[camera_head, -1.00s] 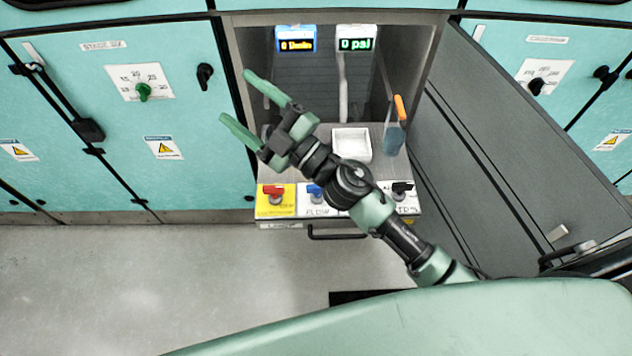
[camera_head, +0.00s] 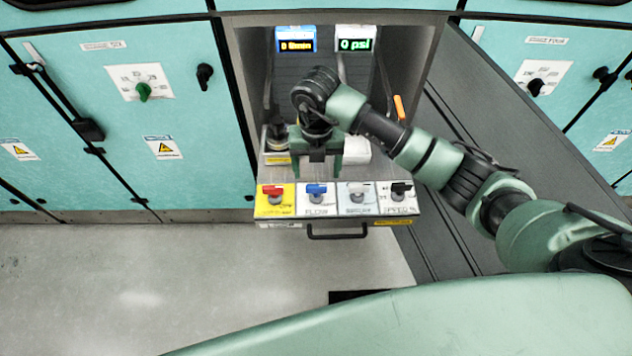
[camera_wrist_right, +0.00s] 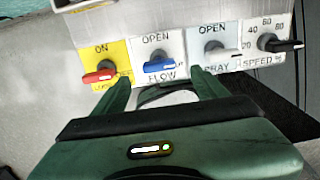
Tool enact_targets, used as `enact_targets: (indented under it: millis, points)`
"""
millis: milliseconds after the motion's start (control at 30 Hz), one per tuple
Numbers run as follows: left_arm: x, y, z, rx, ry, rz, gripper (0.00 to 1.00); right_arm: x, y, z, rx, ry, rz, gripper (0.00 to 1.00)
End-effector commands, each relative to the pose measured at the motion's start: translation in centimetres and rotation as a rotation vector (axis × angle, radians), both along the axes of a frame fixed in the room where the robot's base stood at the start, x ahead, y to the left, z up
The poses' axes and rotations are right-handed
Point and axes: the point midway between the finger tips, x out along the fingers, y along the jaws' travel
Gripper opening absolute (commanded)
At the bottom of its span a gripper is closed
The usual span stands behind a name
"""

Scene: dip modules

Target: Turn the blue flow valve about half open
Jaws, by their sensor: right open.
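The blue flow valve (camera_head: 317,190) sits on the white FLOW plate, second from the left on the front panel. It also shows in the right wrist view (camera_wrist_right: 159,63), where its handle lies almost level under the word OPEN. My right gripper (camera_head: 318,172) hangs over the panel, just behind and above the blue valve, fingers pointing down. In the right wrist view (camera_wrist_right: 160,83) its two fingers are apart and empty, one to each side of the FLOW plate. They appear clear of the handle. My left gripper is not in view.
A red valve (camera_head: 274,192) on yellow is left of the blue one. A grey-white valve (camera_head: 357,192) and a black speed knob (camera_head: 400,188) are to the right. A white tray (camera_head: 357,150) is partly hidden behind my gripper. The display (camera_head: 355,44) reads 0 psi.

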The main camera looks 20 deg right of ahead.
Motion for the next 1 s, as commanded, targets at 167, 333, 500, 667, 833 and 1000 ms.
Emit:
enact_targets:
  millis: [167,333,500,667,833,1000]
  points:
    - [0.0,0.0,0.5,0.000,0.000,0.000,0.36,-0.2,0.1,-3.0,0.002,0.006,0.001,0.73]
    - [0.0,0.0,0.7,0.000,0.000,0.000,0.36,-0.2,0.2,-5.4,0.004,0.004,0.003,0.73]
    - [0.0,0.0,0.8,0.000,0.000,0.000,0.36,-0.1,0.1,-6.4,0.003,0.001,0.005,0.73]
    - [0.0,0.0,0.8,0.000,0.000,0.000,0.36,-0.1,0.1,-6.5,0.004,0.001,0.005,0.73]
    - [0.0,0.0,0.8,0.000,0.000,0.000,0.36,-0.1,0.1,-6.5,0.005,0.001,0.005,0.50]
    - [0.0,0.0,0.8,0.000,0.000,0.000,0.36,-0.1,0.1,-6.5,0.005,0.001,0.005,0.10]
